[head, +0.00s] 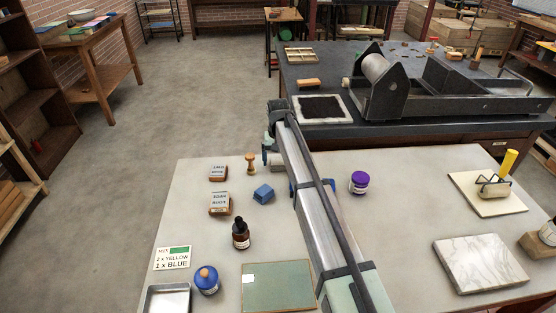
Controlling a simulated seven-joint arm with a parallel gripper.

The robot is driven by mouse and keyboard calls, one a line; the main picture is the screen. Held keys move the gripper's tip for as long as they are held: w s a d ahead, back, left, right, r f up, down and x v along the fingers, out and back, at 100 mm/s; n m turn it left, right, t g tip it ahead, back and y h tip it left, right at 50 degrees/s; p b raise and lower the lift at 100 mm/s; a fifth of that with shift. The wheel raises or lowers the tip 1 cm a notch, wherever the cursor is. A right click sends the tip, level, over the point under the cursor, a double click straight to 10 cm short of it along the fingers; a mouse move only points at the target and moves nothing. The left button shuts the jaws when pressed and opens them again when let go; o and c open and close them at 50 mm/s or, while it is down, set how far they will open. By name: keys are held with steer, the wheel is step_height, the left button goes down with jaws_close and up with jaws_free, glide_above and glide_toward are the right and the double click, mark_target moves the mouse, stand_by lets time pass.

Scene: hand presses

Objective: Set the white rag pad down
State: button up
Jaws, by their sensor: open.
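My arm reaches across the pale worktable (400,190) from its near edge. The wrist end of my arm (277,125) is bent down over the table's far edge, by the dark press table. My gripper is open, but the arm hides most of it and its fingertips are not clear. I cannot make out a white rag pad for certain; it may be behind the arm. Small blue edges (331,186) show on both sides of the arm; I cannot tell what they belong to.
A wooden-handled stamp (250,163), a blue block (263,194), a brown bottle (240,233) and a blue-lidded jar (207,280) stand left of my arm. A purple jar (359,182) and a marble slab (480,263) are right. The press (400,88) stands behind. Bare tabletop lies around the purple jar.

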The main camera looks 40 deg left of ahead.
mark_target(278, 162)
step_height(278, 162, up, 12)
steer(key=shift+f, duration=0.15)
stand_by(0.3)
stand_by(0.4)
